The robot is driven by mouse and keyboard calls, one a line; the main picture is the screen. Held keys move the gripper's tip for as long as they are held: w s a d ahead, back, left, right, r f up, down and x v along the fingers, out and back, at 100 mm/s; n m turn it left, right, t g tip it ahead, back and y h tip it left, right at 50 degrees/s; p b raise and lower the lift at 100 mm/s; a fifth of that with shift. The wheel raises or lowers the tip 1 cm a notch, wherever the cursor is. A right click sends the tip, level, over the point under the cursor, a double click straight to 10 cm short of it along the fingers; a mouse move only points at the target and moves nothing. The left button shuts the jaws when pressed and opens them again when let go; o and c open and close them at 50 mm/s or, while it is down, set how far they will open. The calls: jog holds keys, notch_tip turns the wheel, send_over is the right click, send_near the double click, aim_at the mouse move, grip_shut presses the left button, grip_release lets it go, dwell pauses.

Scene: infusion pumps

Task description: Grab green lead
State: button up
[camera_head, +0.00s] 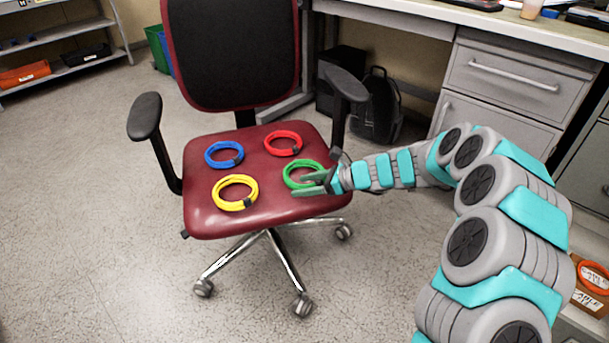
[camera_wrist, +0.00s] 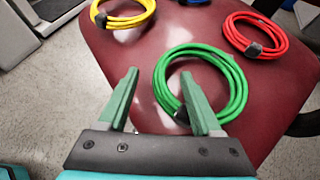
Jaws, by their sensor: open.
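The green lead (camera_head: 293,182) is a coiled ring lying on the dark red chair seat (camera_head: 262,205), near its right side. It also shows in the wrist view (camera_wrist: 237,82). I cannot tell whether a finger touches the lead.
A red coil (camera_head: 283,142), a blue coil (camera_head: 224,153) and a yellow coil (camera_head: 234,191) lie on the same seat. The chair has a black backrest and armrests (camera_head: 145,116). A desk with drawers (camera_head: 510,80) stands at the right. The floor at the left is clear.

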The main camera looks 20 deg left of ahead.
grip_shut()
dwell(0.3)
dwell(0.5)
